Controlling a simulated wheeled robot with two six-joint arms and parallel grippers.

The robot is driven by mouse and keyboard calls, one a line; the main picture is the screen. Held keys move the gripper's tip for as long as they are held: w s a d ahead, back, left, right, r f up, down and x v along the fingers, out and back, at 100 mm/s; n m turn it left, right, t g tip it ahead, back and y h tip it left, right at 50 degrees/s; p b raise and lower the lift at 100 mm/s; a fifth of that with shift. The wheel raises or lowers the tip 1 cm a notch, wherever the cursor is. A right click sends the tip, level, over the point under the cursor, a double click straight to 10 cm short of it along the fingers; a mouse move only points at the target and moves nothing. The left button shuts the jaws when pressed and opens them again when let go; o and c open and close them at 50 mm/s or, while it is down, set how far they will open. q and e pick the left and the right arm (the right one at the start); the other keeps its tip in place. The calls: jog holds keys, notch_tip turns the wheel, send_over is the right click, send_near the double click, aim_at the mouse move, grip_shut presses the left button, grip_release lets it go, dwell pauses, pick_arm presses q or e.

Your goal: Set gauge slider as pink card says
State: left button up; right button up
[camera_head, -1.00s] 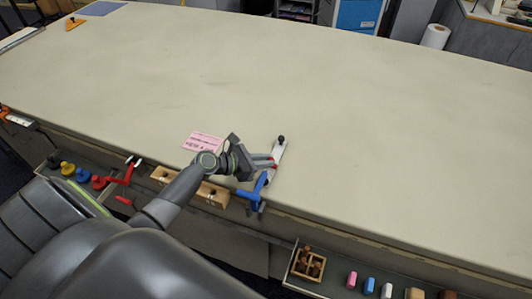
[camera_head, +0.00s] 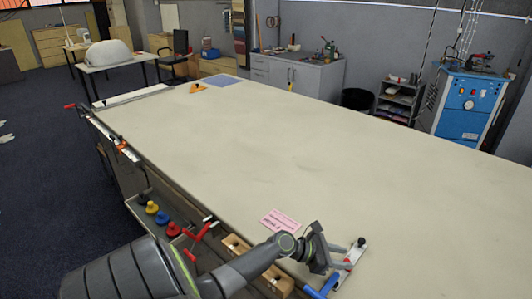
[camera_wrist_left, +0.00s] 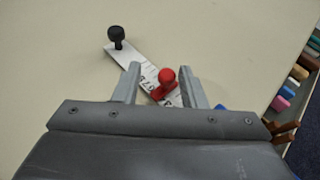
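The gauge is a pale ruler-like strip (camera_head: 354,253) near the table's front edge, with a black knob (camera_head: 361,242) at its far end. In the left wrist view, the strip (camera_wrist_left: 139,63) carries printed marks, the black knob (camera_wrist_left: 117,36) and a red slider knob (camera_wrist_left: 167,77). My left gripper (camera_head: 338,266) is low over the gauge. Its fingers (camera_wrist_left: 161,88) stand apart on either side of the red knob, with a clear gap on the left and a narrower one on the right. The pink card (camera_head: 281,220) lies left of the gripper; its text is too small to read. My right gripper is out of view.
A blue clamp (camera_head: 324,287) sits at the table edge beside the gauge. A wooden block (camera_head: 236,245) and red clamp (camera_head: 200,233) line the front edge. Coloured knobs (camera_head: 162,217) stand in a side tray. The middle of the table is clear.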

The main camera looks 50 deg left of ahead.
pick_arm(q)
jog(key=shift+w+a+b, duration=0.45)
jog(key=shift+w+b, duration=0.15)
jog(key=shift+w, duration=0.1)
jog(key=b+v, duration=0.2)
jog(key=v, duration=1.4)
jog(key=s+d+f+m+g+y, duration=0.2)
jog(key=s+d+f+m+g, duration=0.3)
jog(key=s+d+f+m, duration=0.9)
jog(key=s+a+f+m+g+y, duration=0.2)
jog(key=a+f+m+y, duration=0.4)
jog(key=f+m, duration=0.4)
jog(key=s+m, duration=0.1)
jog(key=m, duration=0.2)
jog(key=shift+s+a+g+y, duration=0.2)
jog(key=shift+s+g+y, duration=0.1)
jog(key=shift+s, duration=0.05)
